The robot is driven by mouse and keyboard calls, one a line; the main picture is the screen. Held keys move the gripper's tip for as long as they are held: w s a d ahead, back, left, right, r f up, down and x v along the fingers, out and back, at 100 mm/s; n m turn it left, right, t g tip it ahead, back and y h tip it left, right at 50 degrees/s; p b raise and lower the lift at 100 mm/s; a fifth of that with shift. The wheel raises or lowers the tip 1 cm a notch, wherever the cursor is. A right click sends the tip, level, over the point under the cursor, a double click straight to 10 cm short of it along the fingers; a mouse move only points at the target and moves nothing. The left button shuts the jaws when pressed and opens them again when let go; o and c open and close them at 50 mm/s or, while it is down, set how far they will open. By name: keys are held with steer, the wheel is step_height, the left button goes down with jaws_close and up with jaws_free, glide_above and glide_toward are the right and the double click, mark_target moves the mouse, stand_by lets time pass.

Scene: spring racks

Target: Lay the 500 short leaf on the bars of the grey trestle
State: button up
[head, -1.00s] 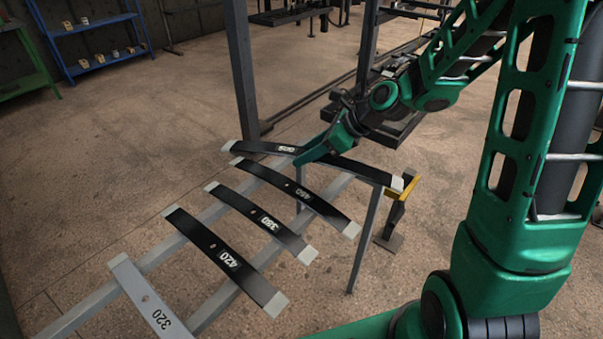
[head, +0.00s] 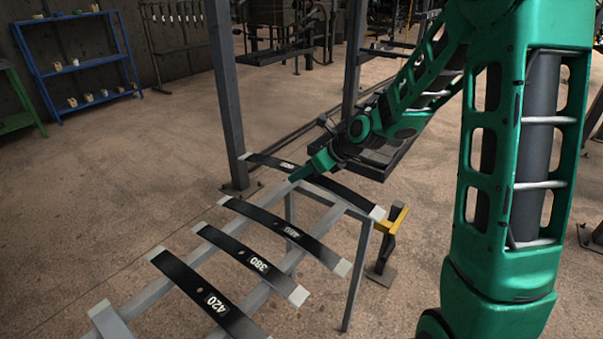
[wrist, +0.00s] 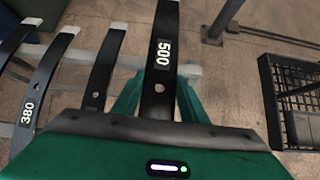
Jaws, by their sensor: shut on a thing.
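The dark 500 leaf (head: 345,190) with pale ends lies across the far end of the grey trestle (head: 355,280), roughly parallel to the other leaves. My gripper (head: 297,177) is shut on it near its middle. In the wrist view my gripper's green fingers (wrist: 158,98) stand on either side of the 500 leaf (wrist: 163,60), and its number reads clearly. The leaf passes over a trestle bar (wrist: 190,71); I cannot tell whether it touches the bars.
The 460 leaf (head: 285,232), 380 leaf (head: 252,262) and 420 leaf (head: 205,290) lie across the bars nearer me. A dark post (head: 226,100) stands behind the trestle. A yellow-topped stand (head: 385,245) is just right of it. A blue shelf (head: 78,66) stands far left.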

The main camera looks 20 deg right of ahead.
mark_target(328, 184)
step_height(328, 184, down, 9)
stand_by(1.2)
steer(key=shift+f, duration=0.15)
steer(key=o, duration=1.2)
steer(key=shift+o, duration=0.5)
steer(key=shift+s+f, duration=0.1)
steer(key=shift+f, duration=0.05)
steer(key=v, duration=1)
steer(key=shift+s+d+r, duration=0.1)
steer(key=shift+d+r, duration=0.05)
steer(key=shift+r, duration=0.2)
